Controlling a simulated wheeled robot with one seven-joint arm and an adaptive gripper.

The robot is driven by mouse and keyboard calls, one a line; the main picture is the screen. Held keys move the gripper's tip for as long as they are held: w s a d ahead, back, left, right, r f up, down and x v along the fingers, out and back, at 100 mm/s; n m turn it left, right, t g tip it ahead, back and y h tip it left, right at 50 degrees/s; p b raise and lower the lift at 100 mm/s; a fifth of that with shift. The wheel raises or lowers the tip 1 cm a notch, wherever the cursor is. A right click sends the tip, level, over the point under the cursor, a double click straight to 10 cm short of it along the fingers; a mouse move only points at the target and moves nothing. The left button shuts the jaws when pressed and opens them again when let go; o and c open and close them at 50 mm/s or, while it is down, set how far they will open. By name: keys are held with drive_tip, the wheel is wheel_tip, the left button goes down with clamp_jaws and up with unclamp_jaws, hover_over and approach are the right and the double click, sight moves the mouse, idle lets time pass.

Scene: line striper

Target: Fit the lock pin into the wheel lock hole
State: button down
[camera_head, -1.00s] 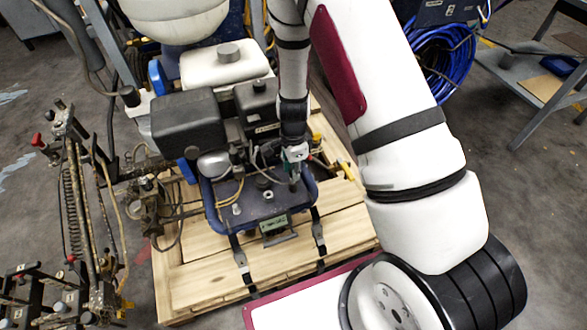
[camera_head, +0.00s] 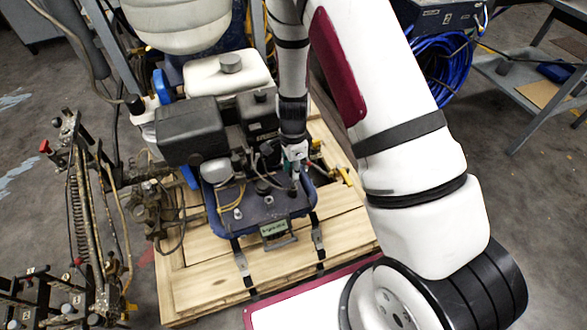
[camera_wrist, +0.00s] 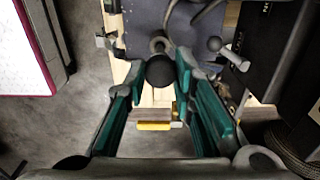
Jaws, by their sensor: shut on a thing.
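My gripper (camera_wrist: 158,77) has teal-padded fingers, shut at their tips on a round black knob (camera_wrist: 160,72). The knob looks like the head of the lock pin; its shaft is hidden beneath it. In the head view my gripper (camera_head: 297,172) is low over the right part of the machine's blue deck (camera_head: 228,224), and the knob cannot be made out there. A grey ring (camera_wrist: 160,41) shows just beyond the knob in the wrist view. I cannot tell whether it touches the pin. The wheel lock hole cannot be made out in either view.
The striper's black engine part (camera_head: 192,131) and white tank (camera_head: 226,74) stand close left of my arm. A silver ball-ended lever (camera_wrist: 232,57) is beside the fingers. The machine is on a wooden pallet (camera_head: 205,284). Blue hose (camera_head: 441,68) lies behind right.

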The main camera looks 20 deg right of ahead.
drive_tip(key=shift+r+p, duration=0.95)
drive_tip(key=shift+r, duration=0.5)
